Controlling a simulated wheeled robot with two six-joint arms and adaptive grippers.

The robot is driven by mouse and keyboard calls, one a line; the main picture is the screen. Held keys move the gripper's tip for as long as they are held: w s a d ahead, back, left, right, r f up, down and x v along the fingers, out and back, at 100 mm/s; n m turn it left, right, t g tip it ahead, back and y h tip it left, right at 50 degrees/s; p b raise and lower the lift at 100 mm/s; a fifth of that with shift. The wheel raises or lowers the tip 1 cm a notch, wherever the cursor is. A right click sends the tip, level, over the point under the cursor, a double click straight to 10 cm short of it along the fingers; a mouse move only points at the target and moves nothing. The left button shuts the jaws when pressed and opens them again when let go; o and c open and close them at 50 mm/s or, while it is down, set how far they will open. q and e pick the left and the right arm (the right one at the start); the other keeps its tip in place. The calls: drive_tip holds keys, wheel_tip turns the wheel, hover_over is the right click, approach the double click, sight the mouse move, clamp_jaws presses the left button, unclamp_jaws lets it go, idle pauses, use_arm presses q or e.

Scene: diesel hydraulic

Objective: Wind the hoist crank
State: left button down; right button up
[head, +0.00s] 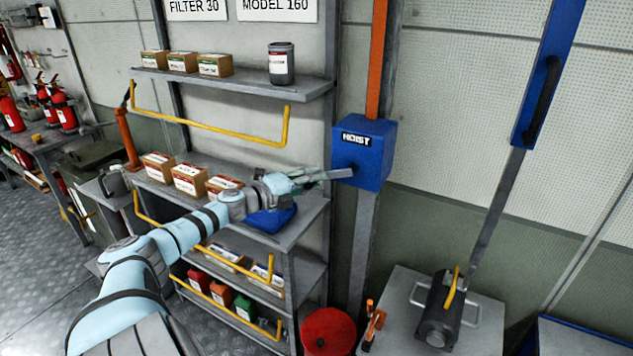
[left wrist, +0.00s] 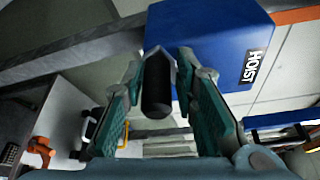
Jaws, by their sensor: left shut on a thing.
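The blue hoist box (head: 364,150), labelled HOIST, is mounted on the grey post right of the shelves. A grey crank arm (head: 338,174) sticks out of its left side. My left gripper (head: 308,179) is at the free end of the crank, left of the box. In the left wrist view the black crank grip (left wrist: 157,92) lies between the two green finger pads, with the hoist box (left wrist: 208,42) right behind it. The gripper is shut on the grip. My right gripper is not in view.
A blue item (head: 270,218) lies on the shelf under the gripper. A grey bench (head: 400,345) with a dark device (head: 440,312) stands at the lower right. A red round lid (head: 328,331) is below.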

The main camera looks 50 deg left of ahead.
use_arm(q)
drive_tip(key=shift+s+a+r+p, duration=0.1)
drive_tip(key=shift+a+r+p, duration=0.1)
drive_tip(key=shift+r+p, duration=0.55)
drive_tip(key=shift+s+a+r+p, duration=0.15)
drive_tip(key=shift+r+p, duration=0.3)
drive_tip(key=shift+r, duration=0.55)
drive_tip(key=shift+w, duration=0.1)
drive_tip(key=c, duration=1.6)
unclamp_jaws()
drive_tip(key=shift+w+d, duration=0.1)
drive_tip(key=shift+o, duration=0.8)
drive_tip(key=shift+w+d, duration=0.1)
drive_tip(key=shift+d, duration=0.05)
